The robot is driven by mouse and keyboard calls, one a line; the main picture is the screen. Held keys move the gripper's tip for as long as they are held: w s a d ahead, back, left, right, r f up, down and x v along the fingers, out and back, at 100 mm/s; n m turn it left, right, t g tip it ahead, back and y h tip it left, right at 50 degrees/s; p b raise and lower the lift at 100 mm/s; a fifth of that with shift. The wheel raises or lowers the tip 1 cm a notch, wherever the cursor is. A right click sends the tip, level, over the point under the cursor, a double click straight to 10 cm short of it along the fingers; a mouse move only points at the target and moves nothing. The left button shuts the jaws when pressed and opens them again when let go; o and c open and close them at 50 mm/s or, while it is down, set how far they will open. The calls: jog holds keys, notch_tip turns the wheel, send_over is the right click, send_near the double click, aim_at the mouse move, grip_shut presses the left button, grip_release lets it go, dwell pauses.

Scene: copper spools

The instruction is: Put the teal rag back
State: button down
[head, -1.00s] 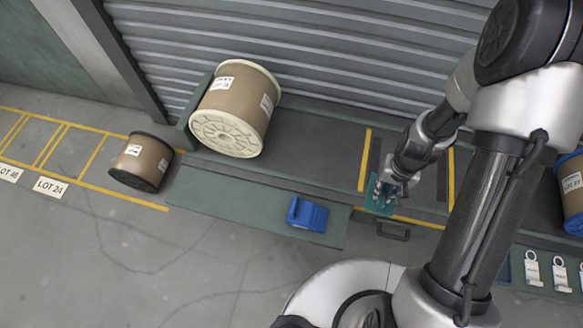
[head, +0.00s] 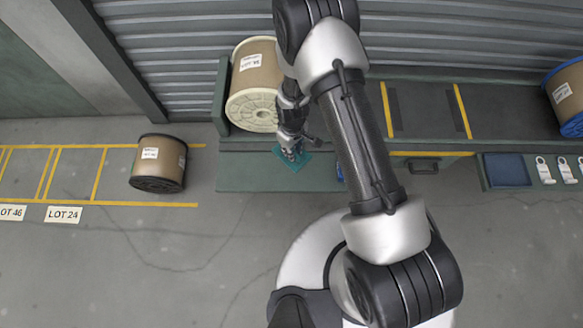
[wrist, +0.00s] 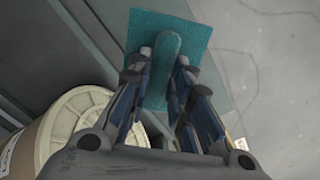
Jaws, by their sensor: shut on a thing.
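The teal rag (head: 294,161) is a flat square pinched up into a fold in the middle. It also shows in the wrist view (wrist: 185,32), with the fold between the fingers. My gripper (head: 291,152) is shut on this fold. In the head view the rag appears over the low green shelf (head: 240,178) in front of the bench, close to the large cream-flanged spool (head: 256,80). I cannot tell whether the rag touches the shelf.
A dark-flanged spool (head: 158,163) stands on the floor at left. A blue object (head: 340,172) on the shelf is mostly hidden by my arm. The bench between the yellow strips is clear.

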notch_tip(320, 180, down, 16)
jog(key=b, duration=0.4)
jog(key=shift+r+b, duration=0.15)
jog(key=shift+b, duration=0.2)
jog(key=c, duration=1.4)
grip_release()
jog(key=shift+c, duration=0.2)
